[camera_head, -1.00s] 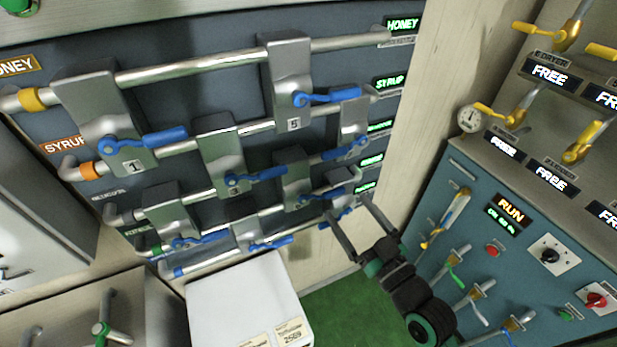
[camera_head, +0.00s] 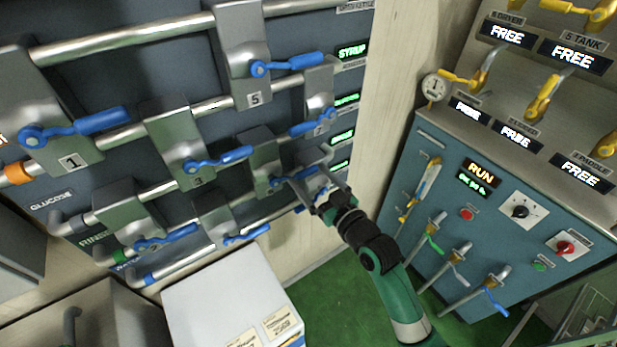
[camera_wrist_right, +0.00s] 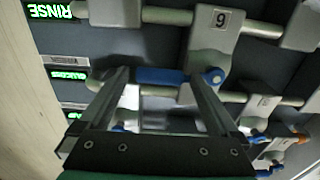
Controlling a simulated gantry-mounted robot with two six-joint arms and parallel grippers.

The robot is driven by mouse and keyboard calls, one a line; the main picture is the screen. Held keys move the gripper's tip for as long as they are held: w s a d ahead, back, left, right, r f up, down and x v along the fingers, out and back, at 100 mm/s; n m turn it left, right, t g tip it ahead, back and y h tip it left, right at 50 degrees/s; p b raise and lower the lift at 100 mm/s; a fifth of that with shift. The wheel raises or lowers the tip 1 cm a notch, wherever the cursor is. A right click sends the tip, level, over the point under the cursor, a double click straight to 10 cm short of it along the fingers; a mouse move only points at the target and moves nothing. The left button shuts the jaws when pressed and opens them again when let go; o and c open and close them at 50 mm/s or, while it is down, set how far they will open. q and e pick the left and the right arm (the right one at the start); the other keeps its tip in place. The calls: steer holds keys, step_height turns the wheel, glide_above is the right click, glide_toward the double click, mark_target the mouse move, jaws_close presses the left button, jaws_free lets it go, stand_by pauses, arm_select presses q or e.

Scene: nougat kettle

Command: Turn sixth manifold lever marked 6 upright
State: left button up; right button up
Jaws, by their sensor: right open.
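A blue lever (camera_head: 295,177) on the manifold lies nearly level, its free end pointing right and slightly up. In the right wrist view the blue handle (camera_wrist_right: 160,76) lies across the gap between my fingertips, with its pivot at the right finger. The number plate (camera_wrist_right: 221,18) on its valve body reads as 6 or 9 in that turned view. My right gripper (camera_head: 325,186) is at the free end of the lever, partly hiding it. My right gripper (camera_wrist_right: 158,78) is open; contact with the handle cannot be told. My left gripper is not in view.
Other blue levers marked 1 (camera_head: 75,130), 5 (camera_head: 287,65) and 3 (camera_head: 220,159) sit close around on grey valve bodies and pipes. A white box (camera_head: 215,290) stands below. A teal control panel (camera_head: 450,215) with several levers is at the right.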

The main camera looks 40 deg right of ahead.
steer(key=shift+w+d, duration=0.15)
steer(key=shift+w, duration=0.7)
jaws_close()
